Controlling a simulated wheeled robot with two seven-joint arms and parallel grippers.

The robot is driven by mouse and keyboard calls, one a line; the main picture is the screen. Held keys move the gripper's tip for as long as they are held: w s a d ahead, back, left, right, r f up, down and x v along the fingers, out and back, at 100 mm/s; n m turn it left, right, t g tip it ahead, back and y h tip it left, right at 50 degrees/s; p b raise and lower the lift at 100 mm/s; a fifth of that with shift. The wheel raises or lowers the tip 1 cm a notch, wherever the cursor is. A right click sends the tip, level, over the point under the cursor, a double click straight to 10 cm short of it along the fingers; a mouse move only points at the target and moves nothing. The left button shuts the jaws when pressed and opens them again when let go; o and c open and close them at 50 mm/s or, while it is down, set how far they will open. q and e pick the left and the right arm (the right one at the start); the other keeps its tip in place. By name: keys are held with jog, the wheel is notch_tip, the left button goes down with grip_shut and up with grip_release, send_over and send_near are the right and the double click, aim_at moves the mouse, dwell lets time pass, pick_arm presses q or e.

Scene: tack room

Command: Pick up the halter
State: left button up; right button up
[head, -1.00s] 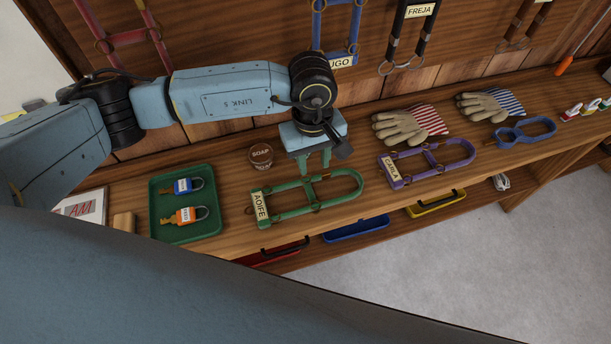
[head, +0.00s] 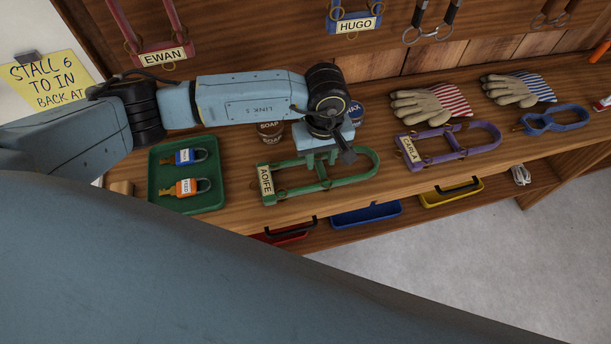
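A green halter (head: 351,177) with a nameplate reading AOIFE lies flat on the wooden bench. My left gripper (head: 323,164) points down over the halter's far side, close above its middle cross strap. Its two fingers look apart, with nothing lifted between them. A purple halter (head: 467,151) labelled CARLA lies to the right. My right gripper is not in view.
A green tray (head: 162,206) with two padlocks is left of the halter. Tins (head: 270,132) stand just behind my gripper. Gloves (head: 425,105) and a blue strap item (head: 556,121) lie right. Halters hang on the back board (head: 235,45). Coloured trays sit on the shelf below.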

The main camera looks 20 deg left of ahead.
aim_at(320, 166)
pick_arm(q)
jog(key=shift+a+f+b, duration=0.1)
jog(key=shift+f+b, duration=0.2)
jog(key=shift+f, duration=0.6)
jog(key=shift+a+f, duration=0.2)
jog(key=shift+d, duration=0.1)
jog(key=shift+c, duration=0.7)
grip_shut()
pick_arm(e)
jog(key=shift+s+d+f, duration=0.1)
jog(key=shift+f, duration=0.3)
